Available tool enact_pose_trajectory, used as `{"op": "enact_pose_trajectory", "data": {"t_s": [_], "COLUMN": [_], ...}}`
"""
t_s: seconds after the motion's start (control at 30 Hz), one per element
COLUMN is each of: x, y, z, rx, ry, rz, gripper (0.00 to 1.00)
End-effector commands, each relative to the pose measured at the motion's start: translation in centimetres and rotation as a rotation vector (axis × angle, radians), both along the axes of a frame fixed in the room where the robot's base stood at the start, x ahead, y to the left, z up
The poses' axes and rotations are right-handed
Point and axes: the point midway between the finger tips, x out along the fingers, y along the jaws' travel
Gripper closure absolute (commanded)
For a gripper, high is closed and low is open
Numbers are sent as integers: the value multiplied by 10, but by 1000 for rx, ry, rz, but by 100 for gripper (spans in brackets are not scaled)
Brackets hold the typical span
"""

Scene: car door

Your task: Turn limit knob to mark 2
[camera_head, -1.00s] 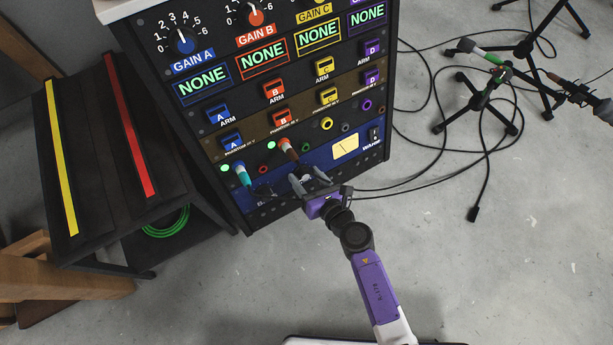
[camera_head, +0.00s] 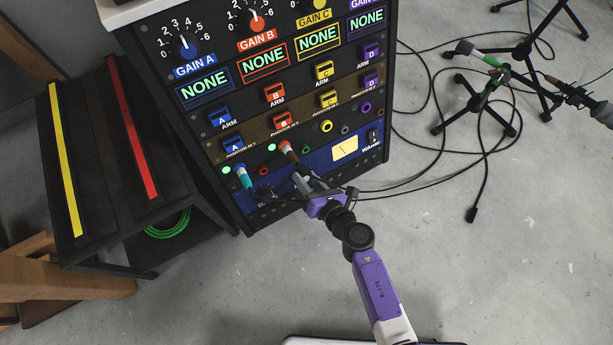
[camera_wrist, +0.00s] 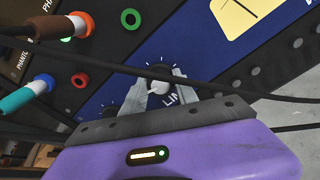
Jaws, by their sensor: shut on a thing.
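In the head view my gripper (camera_head: 303,184) reaches the lower blue strip (camera_head: 318,165) and hides the knob.
A teal plug (camera_head: 242,176) and a brown-orange plug (camera_head: 288,151) stick out left of and above my gripper. Black cables cross in front of it. A pale meter (camera_head: 345,148) is to the right. Open floor (camera_head: 480,270) lies right of the rack.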

Motion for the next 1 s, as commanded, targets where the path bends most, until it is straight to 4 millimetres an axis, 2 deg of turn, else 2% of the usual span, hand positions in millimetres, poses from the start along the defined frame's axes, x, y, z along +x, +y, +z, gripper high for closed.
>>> {"op": "enact_pose_trajectory", "data": {"t_s": [1.0], "x": [0], "y": [-2], "z": [-1], "rx": [748], "ry": [507], "rz": [-317], "gripper": [100]}}
